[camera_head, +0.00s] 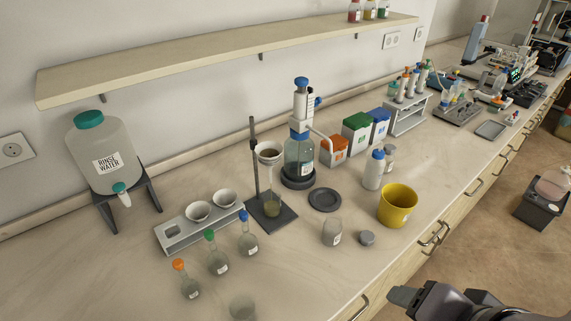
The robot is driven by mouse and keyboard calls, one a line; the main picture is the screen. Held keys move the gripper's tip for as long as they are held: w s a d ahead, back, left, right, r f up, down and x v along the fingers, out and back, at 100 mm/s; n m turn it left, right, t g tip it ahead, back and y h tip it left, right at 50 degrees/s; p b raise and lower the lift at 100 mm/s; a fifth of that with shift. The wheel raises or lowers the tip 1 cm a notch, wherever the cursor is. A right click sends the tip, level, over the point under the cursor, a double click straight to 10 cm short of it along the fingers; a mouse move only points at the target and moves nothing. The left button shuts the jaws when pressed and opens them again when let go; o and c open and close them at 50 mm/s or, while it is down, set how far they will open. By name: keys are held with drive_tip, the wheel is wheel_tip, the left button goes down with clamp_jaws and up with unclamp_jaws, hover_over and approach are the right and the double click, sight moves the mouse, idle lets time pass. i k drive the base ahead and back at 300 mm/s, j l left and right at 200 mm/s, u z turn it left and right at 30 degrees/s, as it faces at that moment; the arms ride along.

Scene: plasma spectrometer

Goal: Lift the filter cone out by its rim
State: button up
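The filter cone (269,151) is a white cone with brown matter inside. My gripper (405,297) is at the bottom right, over the counter's front edge, well away from the cone. Its fingers show only in part, so I cannot tell whether it is open or shut.
A bottle with a blue-topped dispenser (299,157) stands just right of the stand. A rack with two white cones (208,220) is on the left. Capped flasks (217,258), a glass beaker (332,232) and a yellow bucket (397,206) stand in front. A shelf (220,62) runs above.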

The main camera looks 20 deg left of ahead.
sight(268, 151)
drive_tip(key=u, duration=1.15)
